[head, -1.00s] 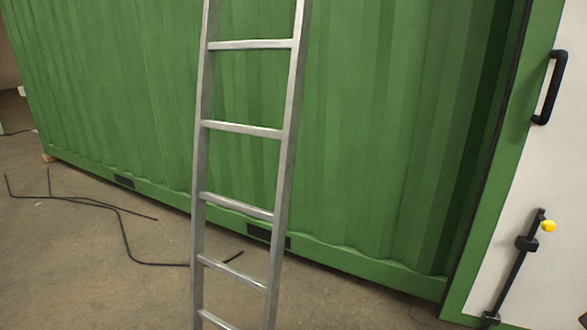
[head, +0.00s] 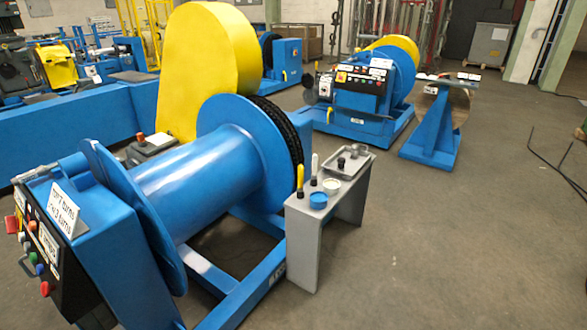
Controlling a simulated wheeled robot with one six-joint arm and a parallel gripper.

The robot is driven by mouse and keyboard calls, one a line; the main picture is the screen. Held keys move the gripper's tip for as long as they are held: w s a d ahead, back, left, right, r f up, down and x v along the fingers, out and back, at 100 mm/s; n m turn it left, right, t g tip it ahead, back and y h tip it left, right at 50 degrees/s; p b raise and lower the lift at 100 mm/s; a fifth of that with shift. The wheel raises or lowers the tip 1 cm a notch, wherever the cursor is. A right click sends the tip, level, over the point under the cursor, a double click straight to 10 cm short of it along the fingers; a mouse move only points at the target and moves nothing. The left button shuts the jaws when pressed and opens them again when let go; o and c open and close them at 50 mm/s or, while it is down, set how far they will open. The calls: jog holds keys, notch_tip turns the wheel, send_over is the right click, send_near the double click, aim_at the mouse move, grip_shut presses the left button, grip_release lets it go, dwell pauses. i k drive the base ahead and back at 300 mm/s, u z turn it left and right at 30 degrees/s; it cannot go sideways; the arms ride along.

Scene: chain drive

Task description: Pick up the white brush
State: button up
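A white brush (head: 314,168) with a dark lower end stands upright near the left edge of a small grey table (head: 305,235). A similar yellow brush (head: 300,178) stands just in front of it, to the left. Both are small in the head view, so I cannot tell what holds them up. My gripper is not in view.
On the table are a blue round container (head: 318,200), a white round one (head: 332,185) and a metal tray (head: 350,160) with dark items. A blue drum machine (head: 205,185) stands close on the table's left. Open floor (head: 455,240) lies to the right.

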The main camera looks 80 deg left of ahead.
aim_at(314, 177)
jog(key=u, duration=1.25)
jog(key=i, duration=2.65)
jog(key=u, duration=2.15)
jog(key=i, duration=0.95)
